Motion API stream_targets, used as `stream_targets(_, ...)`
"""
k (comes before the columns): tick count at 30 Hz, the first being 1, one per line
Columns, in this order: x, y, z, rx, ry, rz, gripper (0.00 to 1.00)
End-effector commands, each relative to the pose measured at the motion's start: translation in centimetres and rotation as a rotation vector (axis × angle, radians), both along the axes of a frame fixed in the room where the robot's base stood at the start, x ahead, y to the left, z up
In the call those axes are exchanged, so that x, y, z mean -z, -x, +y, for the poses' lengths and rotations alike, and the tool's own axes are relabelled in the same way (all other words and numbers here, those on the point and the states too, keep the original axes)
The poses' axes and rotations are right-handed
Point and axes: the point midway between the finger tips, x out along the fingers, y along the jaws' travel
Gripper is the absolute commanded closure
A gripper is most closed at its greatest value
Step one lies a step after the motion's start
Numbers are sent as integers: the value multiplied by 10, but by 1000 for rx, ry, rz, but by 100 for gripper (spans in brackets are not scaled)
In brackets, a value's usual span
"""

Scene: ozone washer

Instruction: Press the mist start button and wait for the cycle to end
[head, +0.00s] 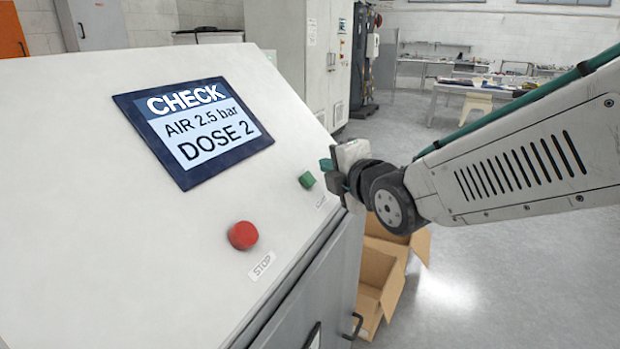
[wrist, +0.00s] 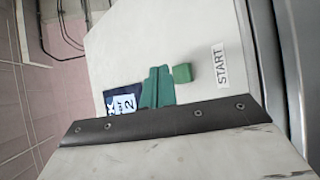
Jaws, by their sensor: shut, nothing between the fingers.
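The green start button (head: 307,180) is on the right part of the washer's sloped white panel (head: 130,255). In the wrist view the green button (wrist: 183,73) has a START label (wrist: 221,64) beside it. My gripper (head: 328,165) is shut and empty, close to the button on its right side in the head view. In the wrist view its green fingertips (wrist: 157,88) are together beside the button, with a small gap showing. The screen (head: 193,130) reads CHECK, AIR 2.5 bar, DOSE 2. Part of the screen also shows in the wrist view (wrist: 122,100).
A red STOP button (head: 243,235) sits lower on the same panel. An open cardboard box (head: 378,280) stands on the floor right of the washer. Door handles (head: 354,326) stick out from the washer's front. Workbenches (head: 475,97) stand far back; open floor lies at right.

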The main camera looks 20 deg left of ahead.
Motion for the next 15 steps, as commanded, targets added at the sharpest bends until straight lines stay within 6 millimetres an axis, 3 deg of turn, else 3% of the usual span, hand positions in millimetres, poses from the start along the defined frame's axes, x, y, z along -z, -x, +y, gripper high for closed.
stream_targets(7, -18, 1, -18, 2, -2, -2, 100)
stream_targets(15, -22, 2, -22, 0, 0, 0, 100)
